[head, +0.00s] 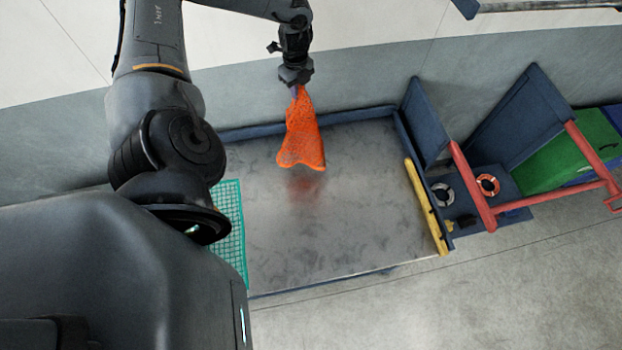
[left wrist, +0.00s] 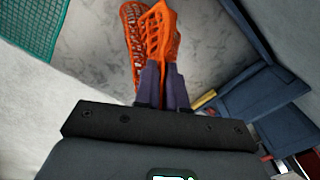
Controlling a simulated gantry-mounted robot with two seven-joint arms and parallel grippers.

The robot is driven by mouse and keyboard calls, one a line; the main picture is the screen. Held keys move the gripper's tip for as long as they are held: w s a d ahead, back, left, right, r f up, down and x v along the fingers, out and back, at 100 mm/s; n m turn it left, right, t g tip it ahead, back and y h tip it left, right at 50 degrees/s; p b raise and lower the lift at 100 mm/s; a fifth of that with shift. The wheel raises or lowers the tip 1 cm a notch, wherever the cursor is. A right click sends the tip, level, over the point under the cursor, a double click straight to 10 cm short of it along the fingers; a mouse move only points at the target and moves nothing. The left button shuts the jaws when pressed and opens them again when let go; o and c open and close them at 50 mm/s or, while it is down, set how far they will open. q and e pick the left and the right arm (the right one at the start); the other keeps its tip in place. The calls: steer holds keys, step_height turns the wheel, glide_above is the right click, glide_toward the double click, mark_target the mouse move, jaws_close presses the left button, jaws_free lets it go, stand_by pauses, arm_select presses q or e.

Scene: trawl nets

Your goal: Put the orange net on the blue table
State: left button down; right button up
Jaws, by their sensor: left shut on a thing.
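The orange net (head: 302,137) hangs from my left gripper (head: 296,84), which is shut on its upper end. The net hangs down over the far part of the table (head: 340,215), which has a grey metal top and blue edges. A reddish reflection shows on the top below it, and the net looks clear of the surface. In the left wrist view the orange net (left wrist: 150,35) extends out from between the two gripper fingers (left wrist: 162,72). My right gripper is not in view.
A green net (head: 231,225) lies at the table's left end, partly behind my arm. A yellow bar (head: 425,205) runs along the right end. Beyond it stand blue panels (head: 515,115), red rails (head: 472,185) and ring-shaped items (head: 488,185). The table's middle is bare.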

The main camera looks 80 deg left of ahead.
arm_select(q)
steer(key=shift+m, duration=0.4)
steer(key=d+f, duration=1.2)
steer(key=d, duration=0.2)
steer(key=d+f, duration=1.3)
steer(key=d, duration=0.1)
steer(key=d+f, duration=1.3)
steer(key=d, duration=0.1)
steer(key=shift+s+f, duration=0.15)
steer(key=shift+f, duration=0.1)
steer(key=c, duration=0.9)
jaws_free()
steer(key=shift+r, duration=0.1)
